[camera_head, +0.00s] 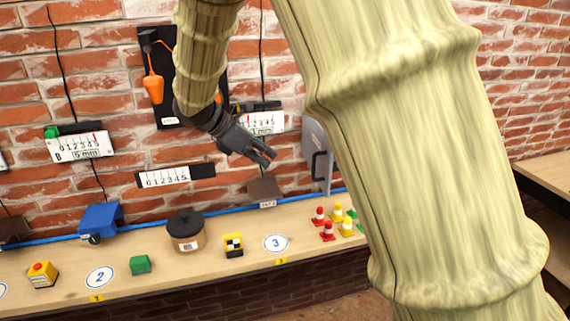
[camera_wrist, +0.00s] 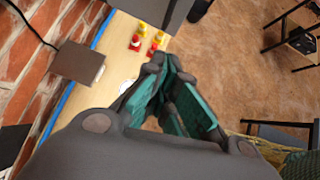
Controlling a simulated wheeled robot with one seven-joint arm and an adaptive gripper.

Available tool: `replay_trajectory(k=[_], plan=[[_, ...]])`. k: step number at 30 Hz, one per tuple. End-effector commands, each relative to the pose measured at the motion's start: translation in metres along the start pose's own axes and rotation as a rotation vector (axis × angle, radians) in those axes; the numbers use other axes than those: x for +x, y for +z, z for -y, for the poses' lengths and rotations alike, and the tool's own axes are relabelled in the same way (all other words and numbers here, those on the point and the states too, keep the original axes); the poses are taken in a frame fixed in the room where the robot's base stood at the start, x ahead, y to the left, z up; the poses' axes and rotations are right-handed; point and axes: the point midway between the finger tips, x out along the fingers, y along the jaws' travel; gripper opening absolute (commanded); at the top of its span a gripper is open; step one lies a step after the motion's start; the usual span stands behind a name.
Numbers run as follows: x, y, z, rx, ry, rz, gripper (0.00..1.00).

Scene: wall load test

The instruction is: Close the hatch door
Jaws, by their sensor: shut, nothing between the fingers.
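The hatch door (camera_head: 312,135) is a grey panel with a dark handle (camera_head: 320,165), at the wall right of my gripper in the head view. It seems to stand out from the wall, but my arm hides its right side. My gripper (camera_head: 268,156) is shut and empty, just left of the door and apart from it. In the wrist view my gripper's fingers (camera_wrist: 166,62) are together, and a grey panel (camera_wrist: 145,8), likely the door, shows at the top edge beyond the fingertips.
A brown plate (camera_head: 264,188) juts out under my gripper. A wooden table (camera_head: 545,170) stands at the right.

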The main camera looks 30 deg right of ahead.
Motion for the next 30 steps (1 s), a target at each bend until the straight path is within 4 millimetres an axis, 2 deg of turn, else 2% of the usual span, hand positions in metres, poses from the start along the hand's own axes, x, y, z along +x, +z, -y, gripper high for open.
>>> replay_trajectory(k=[5, 18, 24, 30], plan=[[0.022, 0.001, 0.001, -0.001, -0.004, -0.002, 0.00], [0.095, 0.000, 0.001, -0.001, -0.004, -0.003, 0.00], [0.112, 0.019, 0.001, 0.001, -0.001, -0.004, 0.00], [0.122, 0.026, 0.001, 0.001, -0.001, -0.002, 0.00]])
